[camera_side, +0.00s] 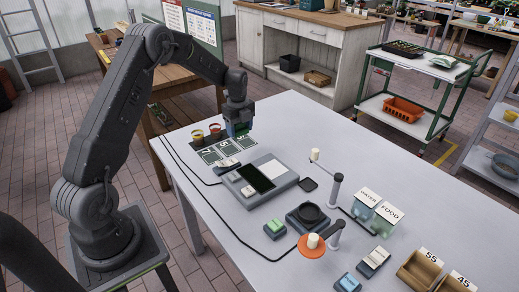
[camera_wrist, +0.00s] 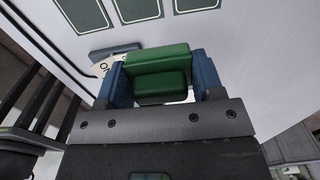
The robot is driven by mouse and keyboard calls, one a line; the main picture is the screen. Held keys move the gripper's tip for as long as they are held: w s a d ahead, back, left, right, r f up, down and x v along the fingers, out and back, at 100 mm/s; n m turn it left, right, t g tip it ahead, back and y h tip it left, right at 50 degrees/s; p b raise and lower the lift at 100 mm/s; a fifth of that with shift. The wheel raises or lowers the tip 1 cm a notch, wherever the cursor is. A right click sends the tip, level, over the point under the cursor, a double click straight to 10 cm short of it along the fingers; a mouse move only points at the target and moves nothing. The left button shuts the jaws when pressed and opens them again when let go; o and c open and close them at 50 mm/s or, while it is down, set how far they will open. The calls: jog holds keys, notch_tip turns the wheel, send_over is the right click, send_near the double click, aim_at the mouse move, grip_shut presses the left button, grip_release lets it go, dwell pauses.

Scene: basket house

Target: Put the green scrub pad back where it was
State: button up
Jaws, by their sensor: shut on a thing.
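My gripper (camera_side: 238,130) hangs over the far left part of the white table in the side view, pointing down. In the wrist view its blue fingers (camera_wrist: 155,85) are shut on the green scrub pad (camera_wrist: 155,60), one finger at each end. The pad looks like a stepped green block. In the side view a little green shows between the fingers; the rest is hidden. I cannot tell the exact gap between pad and table. Dark green numbered cards (camera_side: 209,156) lie in a row close by, and they also show in the wrist view (camera_wrist: 137,9).
A grey device with a dark screen (camera_side: 255,178) lies nearer the middle. Green-topped (camera_side: 275,226) and blue-topped (camera_side: 347,282) blocks, a lamp-like stand (camera_side: 312,242) and wooden bins (camera_side: 418,270) are nearer the front.

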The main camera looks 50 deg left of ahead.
send_over(260, 154)
jog(key=f, duration=0.4)
jog(key=shift+a, duration=0.2)
jog(key=shift+f, duration=2)
jog(key=shift+f, duration=0.2)
jog(key=o, duration=0.9)
